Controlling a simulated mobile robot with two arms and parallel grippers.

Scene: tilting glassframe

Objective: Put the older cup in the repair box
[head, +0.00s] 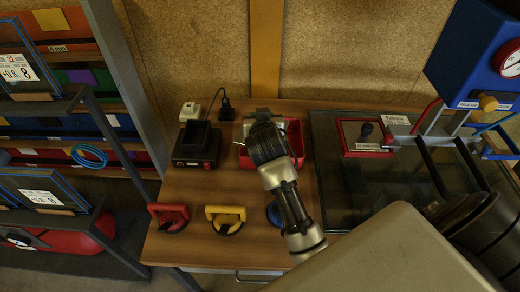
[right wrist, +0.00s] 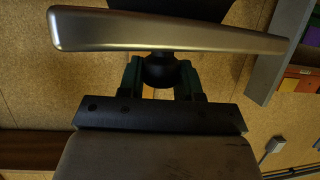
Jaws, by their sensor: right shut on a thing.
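Three cups with coloured handles stand in a row on the table's front part: a red cup (head: 170,214), a yellow cup (head: 226,214) and a blue cup (head: 273,214), the last partly hidden by my arm. I cannot read their age. A red open box (head: 296,140) stands behind my arm; I cannot tell whether it is the repair box. My right gripper (right wrist: 160,75) is shut on a dark round thing (right wrist: 160,70) beside a long silver bar (right wrist: 165,30). I cannot tell what the held thing is. My left gripper is out of view.
A black device (head: 196,150) stands on the table's left. A glass-topped frame (head: 335,190) fills the right side, with a red-rimmed plate (head: 358,148) at its back. A blue gauge box (head: 480,60) hangs above. A shelf (head: 85,95) stands at the left.

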